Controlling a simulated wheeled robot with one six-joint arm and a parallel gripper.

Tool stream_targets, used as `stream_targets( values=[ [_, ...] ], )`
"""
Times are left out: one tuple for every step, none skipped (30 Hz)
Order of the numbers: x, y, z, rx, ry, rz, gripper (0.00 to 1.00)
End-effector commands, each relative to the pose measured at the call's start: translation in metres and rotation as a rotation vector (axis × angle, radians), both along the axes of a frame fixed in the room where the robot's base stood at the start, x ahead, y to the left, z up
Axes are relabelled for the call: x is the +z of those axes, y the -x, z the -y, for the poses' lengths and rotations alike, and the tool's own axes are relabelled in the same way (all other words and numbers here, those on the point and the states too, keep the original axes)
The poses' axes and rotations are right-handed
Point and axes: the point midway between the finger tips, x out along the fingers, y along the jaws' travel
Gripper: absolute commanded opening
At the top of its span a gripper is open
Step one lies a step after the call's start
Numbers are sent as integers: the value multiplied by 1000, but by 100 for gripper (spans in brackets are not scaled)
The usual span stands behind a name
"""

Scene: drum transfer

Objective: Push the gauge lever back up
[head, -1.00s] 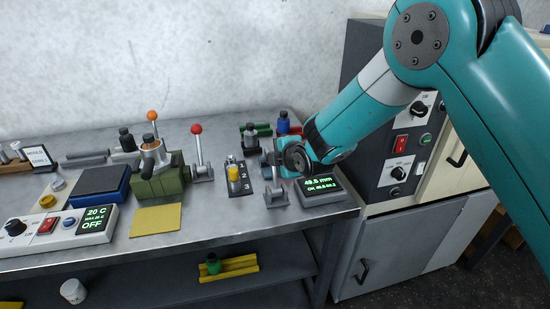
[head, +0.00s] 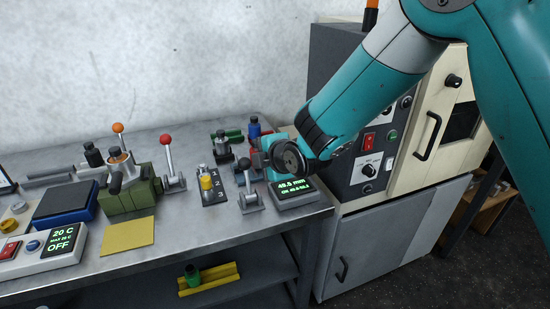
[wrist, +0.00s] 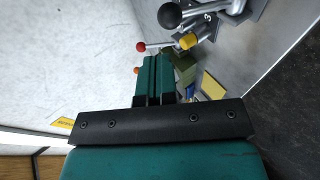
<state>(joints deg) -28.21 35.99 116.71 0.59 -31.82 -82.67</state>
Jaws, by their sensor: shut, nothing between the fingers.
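The gauge (head: 296,196) is a grey box with a lit green readout in mm at the bench's right end. Just left of it, a grey lever with a black knob (head: 244,164) rises from a small base, near upright with a slight lean to the left. I cannot tell whether this lever belongs to the gauge. In the wrist view a black knob on a metal rod (wrist: 169,15) shows at the top, apart from my fingers. My gripper (wrist: 155,62) is shut and empty. In the head view my wrist hangs above the gauge, right of the lever, and hides part of the gripper.
A red-knobbed lever (head: 166,140), a yellow selector on a numbered plate (head: 207,183) and a green clamp block (head: 131,192) stand to the left. Small red, blue and green parts (head: 253,128) stand behind. A grey cabinet (head: 380,225) borders the bench on the right.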

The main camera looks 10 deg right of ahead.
Motion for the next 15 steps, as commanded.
stream_targets(
  values=[
    [5, 9, 5, 0, -1, 3, 0],
    [9, 13, 7, 0, -2, 3, 0],
    [13, 18, 10, 1, -2, 3, 0],
    [16, 22, 12, 1, -2, 3, 0],
    [19, 26, 14, 1, -2, 3, 0],
    [22, 30, 16, 1, -1, 2, 0],
    [25, 32, 17, 0, -1, 2, 0],
    [27, 35, 18, 0, 0, 1, 0],
    [29, 37, 20, 0, 0, 0, 0],
    [30, 39, 21, 0, 0, -1, 0],
    [31, 40, 22, 0, 0, -1, 0],
    [32, 41, 22, 0, 0, -1, 0],
    [33, 42, 22, 0, 0, -1, 0],
    [33, 42, 23, 0, 0, -1, 0],
    [33, 43, 23, 0, 0, -1, 0]
  ],
)
